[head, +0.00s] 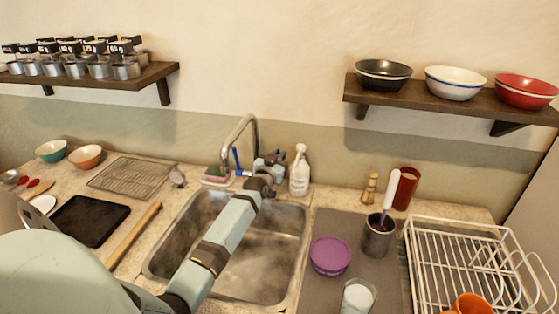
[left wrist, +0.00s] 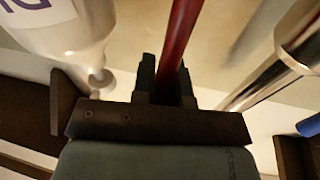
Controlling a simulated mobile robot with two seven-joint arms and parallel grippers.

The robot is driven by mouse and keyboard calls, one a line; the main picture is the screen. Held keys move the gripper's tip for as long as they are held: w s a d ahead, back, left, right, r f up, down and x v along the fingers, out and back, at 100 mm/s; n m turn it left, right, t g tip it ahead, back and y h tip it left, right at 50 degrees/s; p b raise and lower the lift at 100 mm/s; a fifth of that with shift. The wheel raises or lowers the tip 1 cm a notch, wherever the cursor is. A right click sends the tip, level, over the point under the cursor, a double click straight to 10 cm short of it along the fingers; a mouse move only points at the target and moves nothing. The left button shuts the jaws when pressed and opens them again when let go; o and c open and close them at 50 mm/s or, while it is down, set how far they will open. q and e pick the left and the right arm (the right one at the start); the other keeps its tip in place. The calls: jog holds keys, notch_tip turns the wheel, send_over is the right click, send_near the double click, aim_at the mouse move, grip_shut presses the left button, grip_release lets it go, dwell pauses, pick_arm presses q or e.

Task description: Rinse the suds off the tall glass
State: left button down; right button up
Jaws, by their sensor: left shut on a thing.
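A clear glass (head: 357,297) with white suds stands on the grey mat right of the sink, cut off by the bottom edge of the head view. The chrome tap (head: 252,128) arches at the back of the sink (head: 300,235); I see no clear stream of water. My left gripper (head: 270,164) is behind the sink, beside the tap. In the left wrist view its fingers (left wrist: 166,82) are shut on a thin dark red rod (left wrist: 184,30); whether this is the tap's lever I cannot tell. My right gripper is out of view.
A white spray bottle (head: 300,170) stands close right of my left gripper. A purple bowl (head: 330,256), a metal utensil cup (head: 378,238) and a white dish rack (head: 480,262) are on the right. A dark tray (head: 90,219) lies left of the sink.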

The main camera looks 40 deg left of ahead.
pick_arm(q)
jog(key=shift+s+d+f+t+b, duration=0.1)
jog(key=shift+s+f+t+b, duration=0.15)
jog(key=shift+f+t+b, duration=0.05)
jog(key=shift+s+d+r, duration=0.1)
jog(key=shift+r, duration=0.15)
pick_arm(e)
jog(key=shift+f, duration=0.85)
pick_arm(q)
jog(key=c, duration=1.1)
grip_release()
jog(key=shift+c, duration=0.2)
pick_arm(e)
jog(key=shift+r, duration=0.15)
pick_arm(q)
jog(key=v, duration=1.3)
jog(key=shift+s+f+b, duration=0.3)
jog(key=shift+s+b, duration=0.05)
jog(key=shift+b, duration=0.1)
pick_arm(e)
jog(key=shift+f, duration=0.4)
